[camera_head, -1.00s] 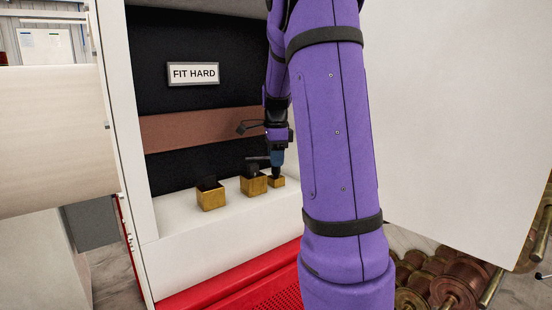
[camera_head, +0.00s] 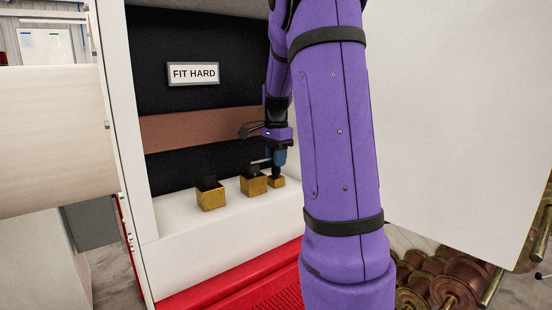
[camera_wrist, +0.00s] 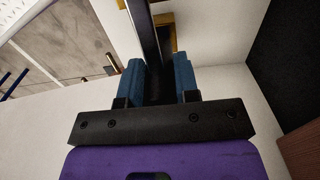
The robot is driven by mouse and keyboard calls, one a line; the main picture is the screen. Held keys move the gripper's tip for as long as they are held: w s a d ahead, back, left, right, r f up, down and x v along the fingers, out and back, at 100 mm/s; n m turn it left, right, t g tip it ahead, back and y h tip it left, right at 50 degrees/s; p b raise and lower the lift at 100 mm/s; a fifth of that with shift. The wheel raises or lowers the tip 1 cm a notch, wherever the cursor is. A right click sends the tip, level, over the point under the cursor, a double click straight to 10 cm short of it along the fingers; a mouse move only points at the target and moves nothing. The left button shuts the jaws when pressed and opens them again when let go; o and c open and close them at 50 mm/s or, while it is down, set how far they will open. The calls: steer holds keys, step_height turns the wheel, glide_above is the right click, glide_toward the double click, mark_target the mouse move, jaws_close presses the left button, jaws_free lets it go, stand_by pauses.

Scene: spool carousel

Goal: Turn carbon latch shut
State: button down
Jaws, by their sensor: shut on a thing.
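My gripper (camera_head: 277,166) reaches down over the rightmost small brass box (camera_head: 279,182) on the white ledge. In the wrist view its blue fingers (camera_wrist: 159,80) are shut on a long dark piece (camera_wrist: 145,30), which seems to be the carbon latch. The piece runs up out of the top of that view between the fingers. Part of the brass box (camera_wrist: 174,43) shows behind it. A thin bar sticks out left of the gripper in the head view. The latch's exact angle is hard to tell.
Two more brass boxes, the middle one (camera_head: 253,185) and the left one (camera_head: 210,199), stand on the white ledge (camera_head: 225,222), with dark tops. A "FIT HARD" sign (camera_head: 194,73) hangs on the back wall. White panels flank the bay; several spools (camera_head: 455,280) lie at lower right.

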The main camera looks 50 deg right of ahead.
steer(key=c, duration=0.8)
jaws_free()
steer(key=shift+c, duration=0.2)
step_height(320, 180, up, 11)
steer(key=shift+f, duration=0.1)
steer(key=s+a+n+t, duration=0.2)
steer(key=s+a+n, duration=0.3)
steer(key=a, duration=0.5)
steer(key=s+a+n+t, duration=0.1)
steer(key=s+a+n, duration=0.2)
steer(key=a+n, duration=0.5)
steer(key=s+a+f+n+t, duration=0.2)
steer(key=s+a+f+n, duration=0.3)
steer(key=s+a, duration=0.5)
steer(key=a+n, duration=0.2)
steer(key=a, duration=0.1)
steer(key=shift+a+f+n, duration=0.15)
steer(key=shift+n, duration=0.15)
